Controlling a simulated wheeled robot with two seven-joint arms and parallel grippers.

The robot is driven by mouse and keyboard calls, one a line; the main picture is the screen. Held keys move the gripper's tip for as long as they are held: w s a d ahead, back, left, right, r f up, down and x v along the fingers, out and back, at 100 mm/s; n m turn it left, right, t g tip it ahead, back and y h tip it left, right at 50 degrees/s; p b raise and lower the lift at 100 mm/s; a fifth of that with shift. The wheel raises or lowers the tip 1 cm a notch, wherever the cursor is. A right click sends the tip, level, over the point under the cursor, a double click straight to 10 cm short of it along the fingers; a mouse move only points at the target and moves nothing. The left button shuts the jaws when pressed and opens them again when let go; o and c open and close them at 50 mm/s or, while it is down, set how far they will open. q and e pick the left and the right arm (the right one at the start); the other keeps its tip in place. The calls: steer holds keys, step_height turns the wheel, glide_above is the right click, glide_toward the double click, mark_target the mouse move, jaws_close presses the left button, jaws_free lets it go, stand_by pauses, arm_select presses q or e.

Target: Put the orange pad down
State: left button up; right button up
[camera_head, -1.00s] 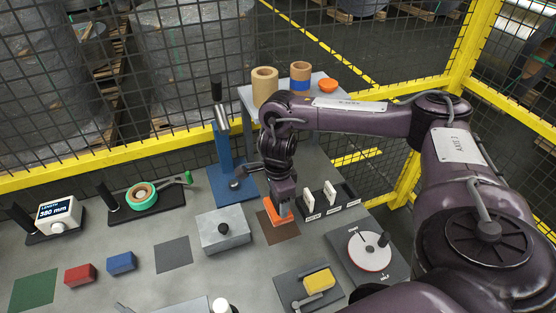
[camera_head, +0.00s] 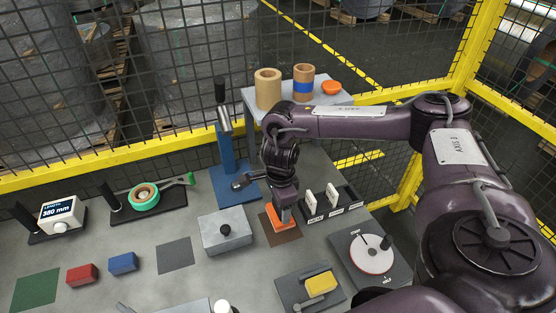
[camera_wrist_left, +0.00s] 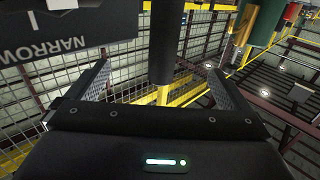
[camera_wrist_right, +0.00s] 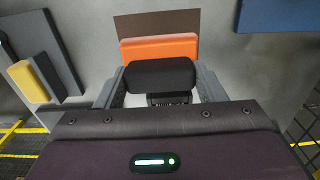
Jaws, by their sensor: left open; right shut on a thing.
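The orange pad (camera_head: 277,226) with a black grip block (camera_wrist_right: 160,74) is at the brown square (camera_head: 292,235). The right wrist view shows the orange pad (camera_wrist_right: 165,48) in front of the brown square (camera_wrist_right: 150,22). My right gripper (camera_head: 284,213) is shut on the pad's black block, with one finger on each side. My left gripper (camera_wrist_left: 158,90) is open, its fingers wide apart, with a dark post-like shape beyond them in the left wrist view.
A steel block with a black knob (camera_head: 227,231) stands left of the pad. A black rack with white plates (camera_head: 330,202) is close on its right. A blue stand (camera_head: 231,168) is behind. A yellow block on a grey plate (camera_head: 321,284) and a round dial (camera_head: 371,254) are in front and right.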

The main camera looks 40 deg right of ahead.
steer(key=shift+f, duration=1.85)
steer(key=shift+f, duration=0.1)
steer(key=o, duration=1.1)
step_height(320, 180, up, 12)
steer(key=shift+r, duration=0.15)
